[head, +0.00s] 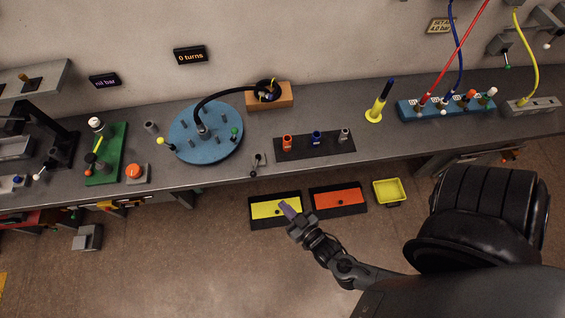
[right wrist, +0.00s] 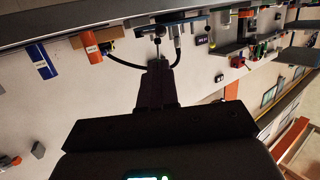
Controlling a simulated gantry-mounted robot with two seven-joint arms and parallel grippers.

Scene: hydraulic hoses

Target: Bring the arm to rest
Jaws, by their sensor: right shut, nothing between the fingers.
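My right gripper (head: 287,210) is in front of the bench, over the yellow panel below the bench edge in the head view. Its fingers are shut with nothing between them. In the right wrist view the shut dark fingers (right wrist: 157,85) point toward the bench, which appears upside down along the top. My right arm comes in from the lower right of the head view. My left gripper does not show in either view.
The grey bench (head: 310,170) runs across the head view. It carries a blue round plate (head: 190,150) with a black hose, a dark mat (head: 315,144) with small fittings, and a blue manifold (head: 425,113) with hoses. A yellow bin (head: 389,203) stands below.

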